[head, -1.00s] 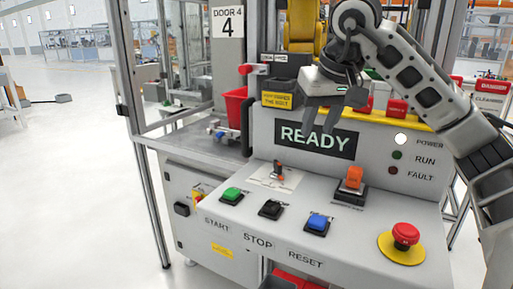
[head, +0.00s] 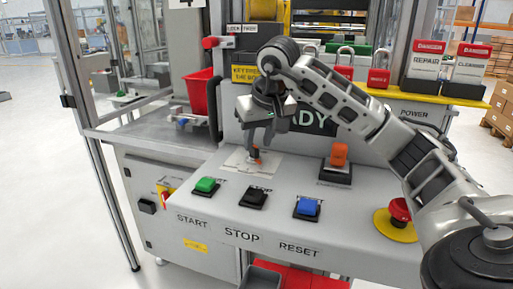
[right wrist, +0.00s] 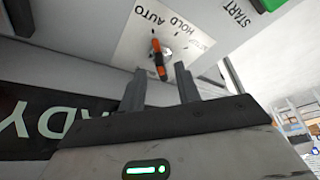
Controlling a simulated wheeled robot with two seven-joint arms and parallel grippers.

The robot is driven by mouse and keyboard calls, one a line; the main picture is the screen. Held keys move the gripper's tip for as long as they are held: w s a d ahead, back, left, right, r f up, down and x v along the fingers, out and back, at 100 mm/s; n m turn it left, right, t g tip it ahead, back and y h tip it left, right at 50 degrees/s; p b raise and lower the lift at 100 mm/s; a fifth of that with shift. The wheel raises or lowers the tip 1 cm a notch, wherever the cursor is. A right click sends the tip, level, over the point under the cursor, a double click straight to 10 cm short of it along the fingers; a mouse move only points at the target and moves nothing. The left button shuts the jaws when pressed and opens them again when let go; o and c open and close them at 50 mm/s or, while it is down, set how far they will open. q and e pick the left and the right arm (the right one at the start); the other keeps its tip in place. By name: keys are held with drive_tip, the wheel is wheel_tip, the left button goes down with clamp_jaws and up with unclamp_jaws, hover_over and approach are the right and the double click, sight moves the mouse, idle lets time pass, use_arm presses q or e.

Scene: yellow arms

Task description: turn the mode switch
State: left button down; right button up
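The mode switch (head: 256,157) is a small orange and dark handle on a pale plate (head: 238,161) on the panel's sloping top. In the right wrist view the switch (right wrist: 158,58) stands on its plate, with AUTO and HOLD printed beside it and a third label hard to read. My right gripper (head: 259,144) points down just above the switch. Its fingers (right wrist: 160,78) are open, and the near end of the handle shows between the tips; I cannot tell whether they touch it. My left gripper is not in view.
Green START (head: 205,186), black STOP (head: 254,198) and blue RESET (head: 307,208) buttons lie in front of the switch. An orange rocker (head: 339,155) and a red emergency stop (head: 400,210) are to the right. The READY display (head: 318,123) rises behind.

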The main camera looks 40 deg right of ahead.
sight(254, 151)
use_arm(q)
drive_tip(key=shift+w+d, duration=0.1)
use_arm(e)
drive_tip(key=shift+x, duration=1.25)
clamp_jaws()
